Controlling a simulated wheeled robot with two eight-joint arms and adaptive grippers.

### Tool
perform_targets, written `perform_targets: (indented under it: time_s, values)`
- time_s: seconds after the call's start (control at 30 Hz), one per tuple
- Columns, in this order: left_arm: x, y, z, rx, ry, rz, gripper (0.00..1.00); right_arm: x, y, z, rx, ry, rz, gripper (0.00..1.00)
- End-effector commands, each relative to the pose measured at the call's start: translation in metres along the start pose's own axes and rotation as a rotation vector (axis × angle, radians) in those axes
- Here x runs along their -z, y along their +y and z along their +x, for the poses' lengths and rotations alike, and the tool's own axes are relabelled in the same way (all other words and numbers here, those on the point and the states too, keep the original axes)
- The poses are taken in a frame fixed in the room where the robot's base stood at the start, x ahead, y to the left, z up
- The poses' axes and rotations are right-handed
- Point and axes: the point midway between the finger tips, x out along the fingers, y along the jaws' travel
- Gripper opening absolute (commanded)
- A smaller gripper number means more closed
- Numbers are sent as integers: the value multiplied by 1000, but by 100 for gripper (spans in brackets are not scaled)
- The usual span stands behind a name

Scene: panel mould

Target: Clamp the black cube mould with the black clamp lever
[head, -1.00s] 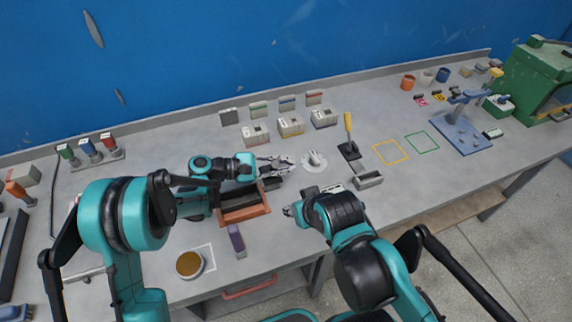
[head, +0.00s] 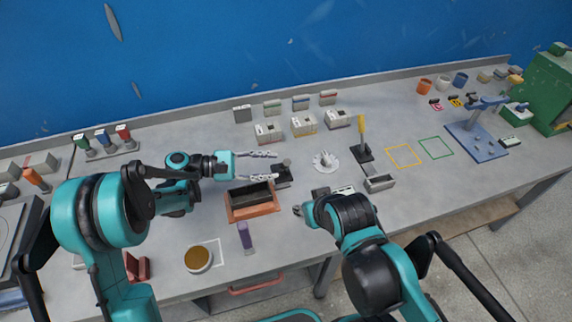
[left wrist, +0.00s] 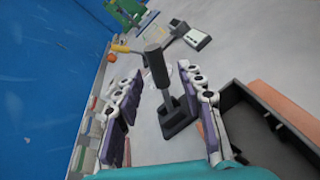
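The black cube mould (head: 252,192), an open black box, sits in an orange-brown tray (head: 263,209) at centre left. In the left wrist view the mould (left wrist: 262,135) is at the right. The black clamp lever (head: 284,171) stands just behind and right of the tray. In the left wrist view its dark upright handle (left wrist: 156,68) rises from a black base. My left gripper (head: 275,166) is open, its fingers on either side of the handle, apparently with gaps. My right gripper (head: 301,210) is near the table's front edge; its finger gap is unclear.
A yellow-handled lever (head: 361,137) and a grey open box (head: 380,183) stand to the right. A white disc (head: 325,161) lies right of the black lever. A purple block (head: 245,236) and a round pot (head: 198,258) are in front. Several grey blocks line the back.

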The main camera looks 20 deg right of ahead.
Motion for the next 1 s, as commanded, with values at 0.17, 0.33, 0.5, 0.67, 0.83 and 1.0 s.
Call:
perform_targets:
  time_s: [0.17, 0.33, 0.5, 0.67, 0.83, 1.0]
  values:
    - [0, 0, -22, 0, 0, 0, 39, 0, 0, 0, 0, 0, 0, 40]
    - [0, 0, -28, 1, 0, 0, 39, 0, 0, 0, 0, 0, 0, 40]
    - [0, 0, -28, 1, 0, 0, 39, 0, 0, 0, 0, 0, 0, 40]
    - [0, 0, -27, 1, 0, 0, 39, 0, 0, 0, 0, 0, 0, 40]
    - [0, 0, -27, 1, 0, 0, 39, 0, 0, 0, 0, 0, 0, 40]
    - [-1, 0, -28, 1, 4, 3, 39, 0, 0, 0, 0, 0, 0, 40]
